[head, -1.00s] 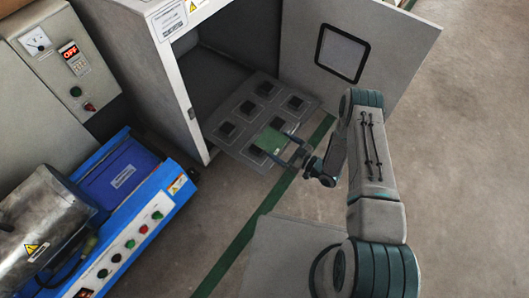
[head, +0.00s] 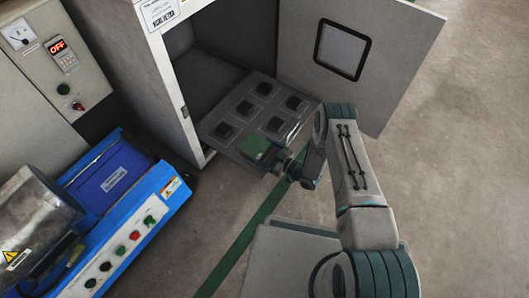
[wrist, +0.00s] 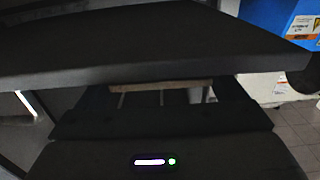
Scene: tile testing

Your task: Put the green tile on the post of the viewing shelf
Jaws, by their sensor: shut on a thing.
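My gripper (head: 275,156) is shut on the green tile (head: 255,148) at the near edge of the shelf in the head view. The shelf (head: 211,143) is a grey panel with several dark square spots, reaching out of the open cabinet. The tile covers part of its near side, and any post beneath it is hidden. I cannot tell whether the tile touches the shelf. In the wrist view a wide dark slab (wrist: 150,45) fills the upper part, and I cannot tell what it is.
The cabinet's windowed door (head: 385,80) stands open to the right, close behind my arm. A blue machine (head: 100,238) with a metal drum stands at the left. A grey control box (head: 75,75) is behind it. The floor at right is clear.

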